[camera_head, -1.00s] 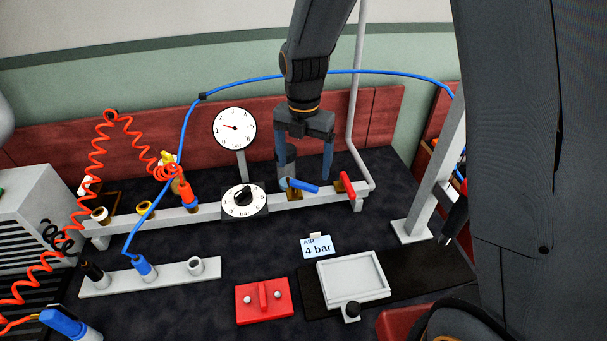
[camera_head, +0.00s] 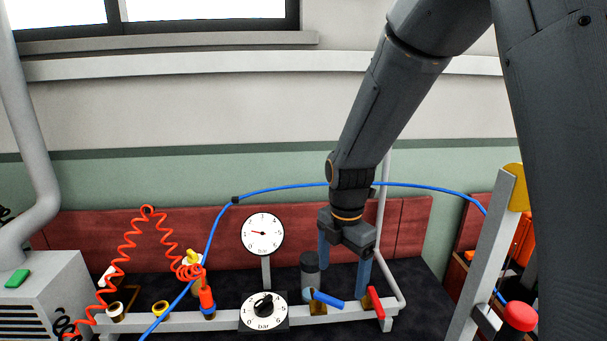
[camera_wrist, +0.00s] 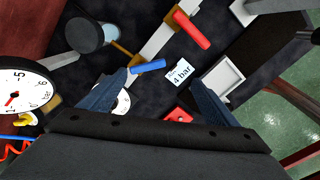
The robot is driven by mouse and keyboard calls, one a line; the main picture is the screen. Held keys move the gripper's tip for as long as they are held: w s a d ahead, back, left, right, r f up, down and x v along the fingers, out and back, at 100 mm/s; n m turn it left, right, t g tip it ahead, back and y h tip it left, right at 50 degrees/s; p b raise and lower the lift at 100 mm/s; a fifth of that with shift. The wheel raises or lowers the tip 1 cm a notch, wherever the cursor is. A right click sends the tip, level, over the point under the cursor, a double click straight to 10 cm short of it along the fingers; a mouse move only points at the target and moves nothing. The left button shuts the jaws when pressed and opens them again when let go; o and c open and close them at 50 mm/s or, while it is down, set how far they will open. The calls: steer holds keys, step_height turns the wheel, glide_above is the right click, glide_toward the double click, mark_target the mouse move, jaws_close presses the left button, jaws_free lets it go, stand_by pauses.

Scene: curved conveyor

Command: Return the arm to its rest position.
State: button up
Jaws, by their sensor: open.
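My gripper (camera_head: 342,262) hangs at the end of my arm in the head view, with its two blue fingers spread and nothing between them. It is above the back of the bench, near the white rail (camera_head: 210,321). In the wrist view my gripper (camera_wrist: 160,88) also shows its fingers wide apart. A blue-handled valve (camera_head: 328,299) and a red-handled valve (camera_head: 376,302) sit on the rail close to it. The blue handle (camera_wrist: 148,67) shows near the left fingertip in the wrist view, but I cannot tell the gap.
A pressure gauge (camera_head: 262,234) and a dial knob (camera_head: 264,311) stand to the left. A grey cylinder (camera_head: 310,272) is behind the rail. A blue hose (camera_head: 290,189) arches behind my arm. A white post (camera_head: 486,262) rises at right.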

steer(key=s+d+m, duration=0.5)
steer(key=s+m, duration=0.1)
steer(key=m, duration=0.6)
steer(key=s+d+m+t, duration=0.1)
steer(key=s+d+m, duration=0.4)
steer(key=m, duration=0.8)
steer(key=shift+s+r, duration=0.45)
steer(key=shift+s, duration=0.5)
